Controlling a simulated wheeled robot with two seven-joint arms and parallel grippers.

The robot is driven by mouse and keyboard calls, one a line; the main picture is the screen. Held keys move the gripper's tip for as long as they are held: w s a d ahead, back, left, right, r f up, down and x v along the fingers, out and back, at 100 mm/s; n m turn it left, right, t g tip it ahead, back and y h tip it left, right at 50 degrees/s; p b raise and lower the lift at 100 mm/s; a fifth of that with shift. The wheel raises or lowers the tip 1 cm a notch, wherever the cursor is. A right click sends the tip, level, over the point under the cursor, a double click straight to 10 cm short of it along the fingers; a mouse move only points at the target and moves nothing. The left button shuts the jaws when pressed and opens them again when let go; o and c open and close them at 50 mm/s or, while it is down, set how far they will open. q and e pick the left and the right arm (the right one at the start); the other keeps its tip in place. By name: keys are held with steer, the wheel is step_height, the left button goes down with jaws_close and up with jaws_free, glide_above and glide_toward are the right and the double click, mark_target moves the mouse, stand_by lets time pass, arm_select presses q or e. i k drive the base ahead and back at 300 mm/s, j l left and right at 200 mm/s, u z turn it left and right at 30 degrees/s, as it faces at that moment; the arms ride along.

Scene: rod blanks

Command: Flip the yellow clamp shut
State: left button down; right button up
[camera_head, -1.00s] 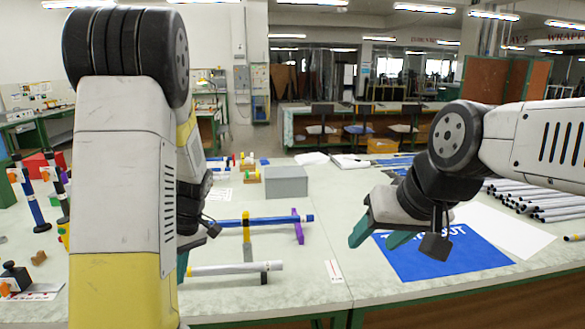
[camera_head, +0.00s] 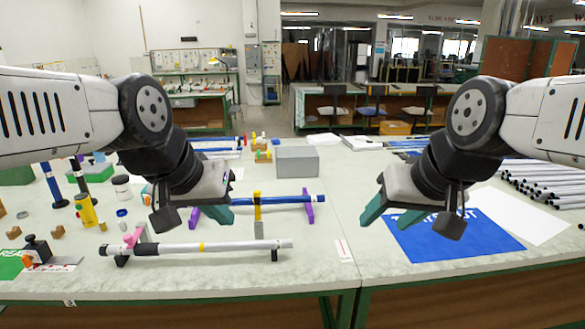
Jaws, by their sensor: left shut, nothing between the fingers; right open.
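The yellow clamp (camera_head: 258,208) stands upright on a grey base at the middle of the table, its yellow part rising beside the blue rod (camera_head: 290,200). Whether it touches the rod I cannot tell. The blue rod lies across purple supports (camera_head: 308,206). My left gripper (camera_head: 218,216) is shut and empty, above the table to the left of the yellow clamp, in front of the rod's left end and hiding part of it. My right gripper (camera_head: 385,210) is open and empty, to the right of the clamp, over the edge of the blue mat.
A grey box (camera_head: 297,160) stands behind. The blue mat (camera_head: 455,238), white paper (camera_head: 520,215) and several grey rods (camera_head: 540,180) lie right. Small parts crowd the left.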

mark_target(257, 193)
steer(key=i+j, duration=0.25)
steer(key=i+j+z, duration=0.1)
steer(key=j, duration=0.35)
steer(key=i+j, duration=0.35)
